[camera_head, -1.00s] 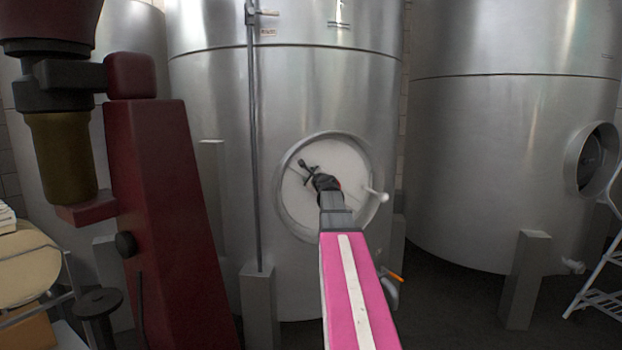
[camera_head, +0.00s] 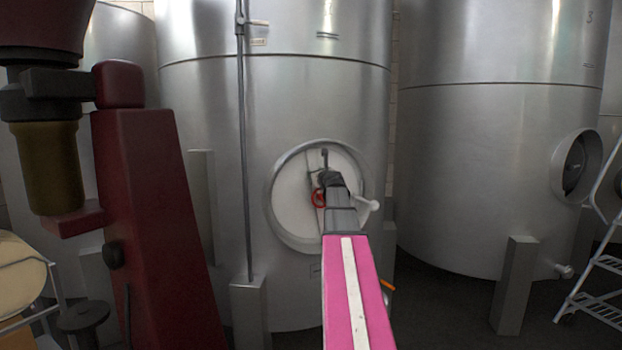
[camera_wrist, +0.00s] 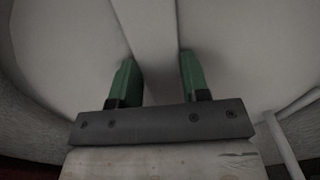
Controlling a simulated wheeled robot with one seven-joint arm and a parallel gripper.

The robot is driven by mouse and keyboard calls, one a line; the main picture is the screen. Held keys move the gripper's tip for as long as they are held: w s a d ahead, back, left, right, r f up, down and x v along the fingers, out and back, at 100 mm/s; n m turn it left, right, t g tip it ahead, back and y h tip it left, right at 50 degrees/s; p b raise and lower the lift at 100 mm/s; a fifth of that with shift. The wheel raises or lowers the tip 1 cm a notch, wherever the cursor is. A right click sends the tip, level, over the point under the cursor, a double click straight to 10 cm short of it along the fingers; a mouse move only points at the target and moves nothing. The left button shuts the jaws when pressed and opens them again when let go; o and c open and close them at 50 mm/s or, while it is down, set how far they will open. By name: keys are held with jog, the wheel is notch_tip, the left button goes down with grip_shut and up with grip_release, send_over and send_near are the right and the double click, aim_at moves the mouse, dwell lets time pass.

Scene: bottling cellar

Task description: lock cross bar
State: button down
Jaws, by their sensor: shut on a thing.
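The tank's round hatch has a pale door (camera_head: 292,205) inside a metal rim. My gripper (camera_head: 328,178) is at the middle of this door, at the end of my pink arm. In the wrist view a flat grey cross bar (camera_wrist: 160,35) runs between the two green fingers of my gripper (camera_wrist: 158,78), which is shut on it. A dark upright piece (camera_head: 324,157) and a red ring (camera_head: 319,198) show beside the gripper. My arm hides much of the bar in the head view.
A white handle (camera_head: 369,205) sticks out at the hatch's right edge. A dark red machine (camera_head: 150,210) stands close on the left. A second tank (camera_head: 480,160) and a white ladder (camera_head: 600,265) are on the right. Dark floor lies between.

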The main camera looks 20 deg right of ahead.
jog(key=shift+d+r+m, duration=0.1)
jog(key=shift+d+m, duration=0.8)
jog(key=shift+m, duration=0.2)
jog(key=c, duration=0.6)
grip_release()
jog(key=shift+d, duration=0.1)
jog(key=shift+s, duration=0.1)
jog(key=s, duration=1)
jog(key=shift+s, duration=0.35)
